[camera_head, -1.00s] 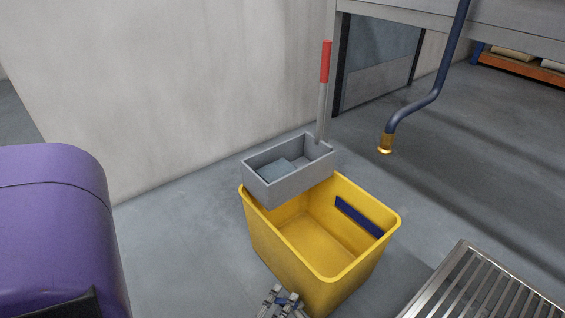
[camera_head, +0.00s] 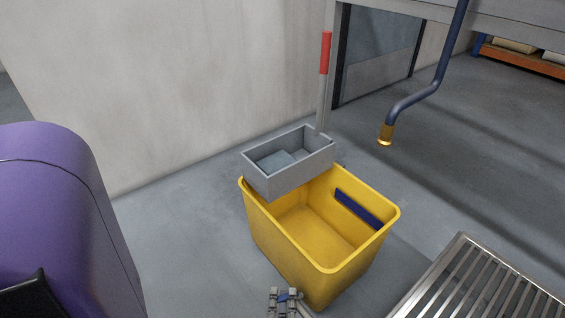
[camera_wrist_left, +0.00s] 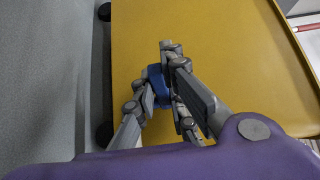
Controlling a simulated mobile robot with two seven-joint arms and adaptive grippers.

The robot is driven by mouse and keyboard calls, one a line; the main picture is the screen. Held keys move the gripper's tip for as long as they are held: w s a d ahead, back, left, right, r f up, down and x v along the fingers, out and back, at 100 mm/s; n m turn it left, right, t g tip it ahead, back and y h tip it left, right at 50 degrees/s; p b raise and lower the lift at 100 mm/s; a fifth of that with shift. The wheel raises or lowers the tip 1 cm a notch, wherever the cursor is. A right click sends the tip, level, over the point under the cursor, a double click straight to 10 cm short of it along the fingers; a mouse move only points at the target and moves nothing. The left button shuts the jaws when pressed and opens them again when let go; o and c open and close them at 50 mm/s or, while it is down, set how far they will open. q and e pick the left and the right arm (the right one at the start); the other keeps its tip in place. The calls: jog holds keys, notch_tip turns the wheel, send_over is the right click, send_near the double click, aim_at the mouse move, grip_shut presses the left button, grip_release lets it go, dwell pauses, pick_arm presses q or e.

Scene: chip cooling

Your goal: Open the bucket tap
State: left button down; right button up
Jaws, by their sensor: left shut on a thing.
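The yellow bucket (camera_head: 318,250) stands on the floor in the middle of the head view, with a grey wringer box (camera_head: 290,172) at its back left rim. My left gripper (camera_head: 286,299) is at the bucket's near lower side, at the bottom edge of the head view. In the left wrist view my left gripper (camera_wrist_left: 160,90) is shut on the small blue tap (camera_wrist_left: 158,84) against the yellow wall (camera_wrist_left: 215,50). The fingers cover part of the tap. My right gripper is not in view.
A red-ended handle (camera_head: 325,60) rises from behind the wringer. A dark hose with a brass end (camera_head: 386,134) hangs at the right. A slatted metal grate (camera_head: 485,285) is at the lower right. A pale wall is behind; floor is clear left of the bucket.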

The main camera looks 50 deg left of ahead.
pick_arm(q)
jog(key=c, duration=1.8)
grip_release()
